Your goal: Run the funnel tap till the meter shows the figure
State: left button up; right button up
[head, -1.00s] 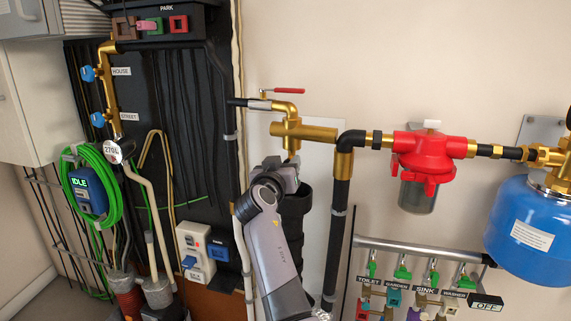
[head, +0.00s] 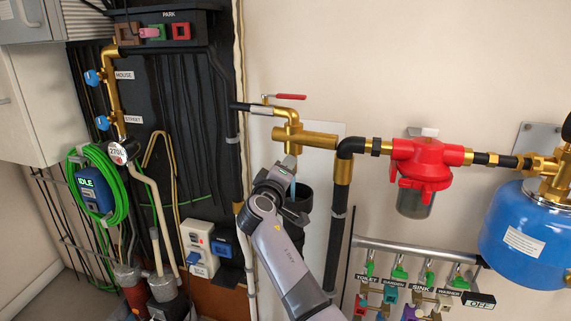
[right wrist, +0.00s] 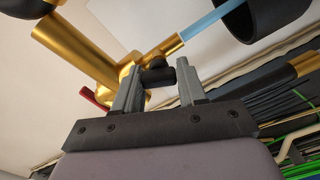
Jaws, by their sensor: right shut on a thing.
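My right gripper (head: 282,180) is at the small brass drain tap below the brass tee (head: 305,138). In the right wrist view its fingers (right wrist: 158,72) are shut on the black tap handle (right wrist: 157,75). A blue water stream (right wrist: 203,22) leaves the brass spout (right wrist: 165,48) toward the black funnel (right wrist: 250,18). In the head view the stream (head: 293,188) shows above the funnel (head: 300,205). The round white meter (head: 122,152) is at left on the brass pipe; its figure looks like 2704, small and hard to read. My left gripper is not in view.
A red lever (head: 290,97) is above the tee. A red filter (head: 420,160) and blue tank (head: 525,235) are at right. Labelled green-handled valves (head: 397,272) are below. A device reading IDLE (head: 92,190) hangs in a green coil at left.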

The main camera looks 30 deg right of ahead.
jog(key=n+p, duration=0.2)
jog(key=n, duration=0.1)
jog(key=shift+r, duration=0.15)
jog(key=shift+n+p, duration=0.45)
jog(key=shift+n, duration=0.45)
jog(key=o, duration=1)
jog(key=shift+f+n, duration=0.2)
jog(key=shift+n, duration=0.1)
jog(key=shift+a, duration=0.1)
jog(key=v, duration=0.7)
